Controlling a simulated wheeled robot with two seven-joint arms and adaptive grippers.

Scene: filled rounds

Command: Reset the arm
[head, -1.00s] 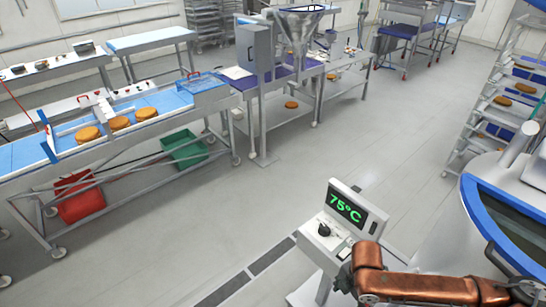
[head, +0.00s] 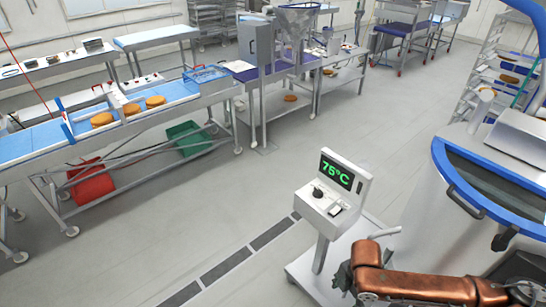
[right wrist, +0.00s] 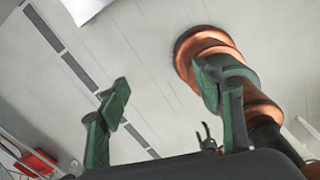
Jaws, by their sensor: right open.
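My right arm (head: 420,285), copper-coloured, comes in at the bottom right of the head view and is bent. The dark part at its left end (head: 345,278) is partly in view, low beside the control stand. In the right wrist view my right gripper (right wrist: 163,92) has its two green fingers wide apart, with only floor between them. A copper arm link of mine (right wrist: 222,65) shows behind the right finger. My left gripper is not in view.
A control stand (head: 333,198) reading 75°C stands close to my arm. A blue-rimmed vat (head: 450,175) is at the right. A conveyor (head: 60,135) carries several brown rounds, with a red crate (head: 92,182) and a green crate (head: 188,142) below. The middle floor is clear.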

